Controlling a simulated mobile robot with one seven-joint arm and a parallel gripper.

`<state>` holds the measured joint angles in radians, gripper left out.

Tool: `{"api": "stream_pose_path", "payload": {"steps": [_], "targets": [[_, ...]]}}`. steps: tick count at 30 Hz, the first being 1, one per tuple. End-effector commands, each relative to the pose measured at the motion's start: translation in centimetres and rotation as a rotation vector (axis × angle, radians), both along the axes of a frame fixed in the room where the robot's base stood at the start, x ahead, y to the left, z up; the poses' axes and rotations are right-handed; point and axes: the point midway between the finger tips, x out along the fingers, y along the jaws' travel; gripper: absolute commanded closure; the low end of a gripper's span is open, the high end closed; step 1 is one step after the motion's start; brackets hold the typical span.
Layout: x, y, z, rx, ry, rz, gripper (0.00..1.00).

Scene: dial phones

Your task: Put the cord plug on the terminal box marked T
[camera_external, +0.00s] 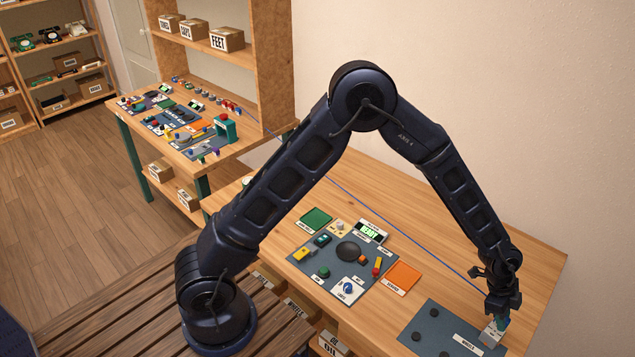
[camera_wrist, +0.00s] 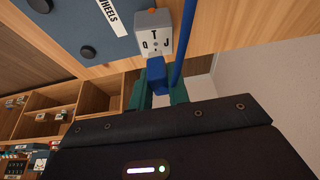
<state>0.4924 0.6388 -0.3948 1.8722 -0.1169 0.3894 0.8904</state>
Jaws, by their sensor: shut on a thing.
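My gripper (camera_wrist: 157,90) has green fingers and is shut on a blue plug (camera_wrist: 156,74), just below the lettered box in the wrist view. The white box (camera_wrist: 153,43) bears the letters T, Q and J. A blue cord (camera_wrist: 182,40) runs past the box's right side. In the external view, my gripper (camera_external: 499,316) is low over the right end of the bench, at the white box (camera_external: 491,335). The plug is hidden there by the gripper. I cannot tell whether the plug touches the box.
A dark mat labelled WHEELS (camera_external: 440,330) lies left of the box, with dark discs on it. Farther left, another mat (camera_external: 325,262) holds several small parts beside an orange pad (camera_external: 403,278). The blue cord crosses the bench at the back.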

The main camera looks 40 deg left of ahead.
Motion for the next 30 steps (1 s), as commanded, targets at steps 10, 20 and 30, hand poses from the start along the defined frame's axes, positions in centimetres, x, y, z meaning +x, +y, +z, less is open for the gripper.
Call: {"api": "stream_pose_path", "payload": {"steps": [10, 20, 30], "targets": [[0.0, 0.0, -2.8, 0.000, -0.001, 0.000, 1.00], [0.0, 0.0, -3.1, 0.000, 0.000, 0.000, 0.69], [0.0, 0.0, -3.0, 0.000, 0.000, 0.000, 0.61]]}}
